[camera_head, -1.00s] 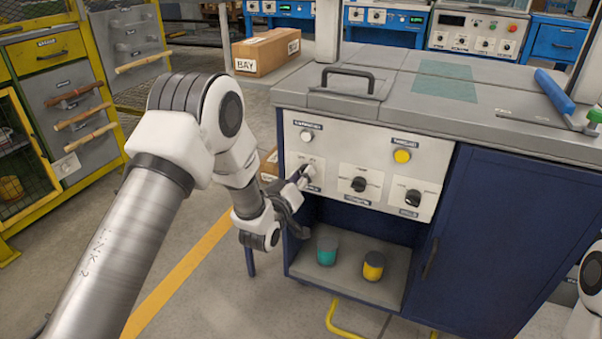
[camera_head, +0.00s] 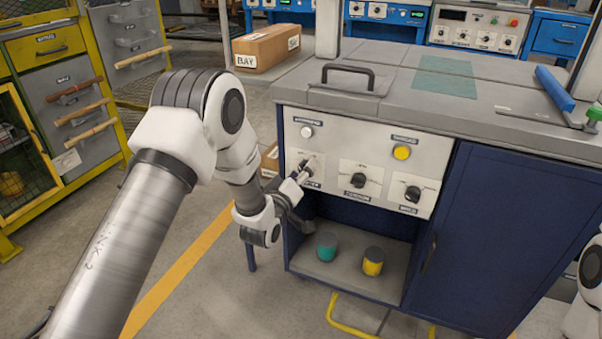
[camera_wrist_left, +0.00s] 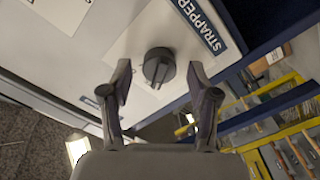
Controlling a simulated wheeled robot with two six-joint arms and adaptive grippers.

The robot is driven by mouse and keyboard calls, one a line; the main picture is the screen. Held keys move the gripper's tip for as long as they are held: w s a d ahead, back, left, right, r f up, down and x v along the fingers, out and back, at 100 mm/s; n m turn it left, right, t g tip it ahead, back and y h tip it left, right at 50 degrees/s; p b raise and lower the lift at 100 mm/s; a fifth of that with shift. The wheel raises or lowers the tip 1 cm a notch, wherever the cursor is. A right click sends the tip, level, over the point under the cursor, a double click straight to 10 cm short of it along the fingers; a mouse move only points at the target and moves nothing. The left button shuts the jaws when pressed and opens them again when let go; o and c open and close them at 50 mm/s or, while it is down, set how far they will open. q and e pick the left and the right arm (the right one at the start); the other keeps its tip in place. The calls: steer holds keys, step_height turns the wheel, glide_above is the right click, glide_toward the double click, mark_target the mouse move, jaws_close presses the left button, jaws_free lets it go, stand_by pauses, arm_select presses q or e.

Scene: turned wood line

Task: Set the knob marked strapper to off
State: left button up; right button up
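The strapper knob (camera_wrist_left: 158,66) is a dark round knob with a raised grip bar, on a light panel beside a label reading STRAPPER (camera_wrist_left: 200,22). In the wrist view my left gripper (camera_wrist_left: 160,75) is open, with one finger on each side of the knob and gaps showing between. In the head view the left gripper (camera_head: 303,174) is at the lower left of the cabinet's control panel (camera_head: 330,150), and it largely hides the knob there. Small print beside the knob is too blurred to read. My right gripper is out of view.
Two more dark knobs sit to the right, a middle one (camera_head: 358,180) and a right one (camera_head: 412,194). A white button (camera_head: 307,132) and a yellow button (camera_head: 401,152) are above. Teal (camera_head: 327,247) and yellow (camera_head: 373,261) containers stand on the shelf below.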

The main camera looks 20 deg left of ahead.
arm_select(q)
steer(key=s, duration=1.2)
steer(key=shift+a, duration=0.15)
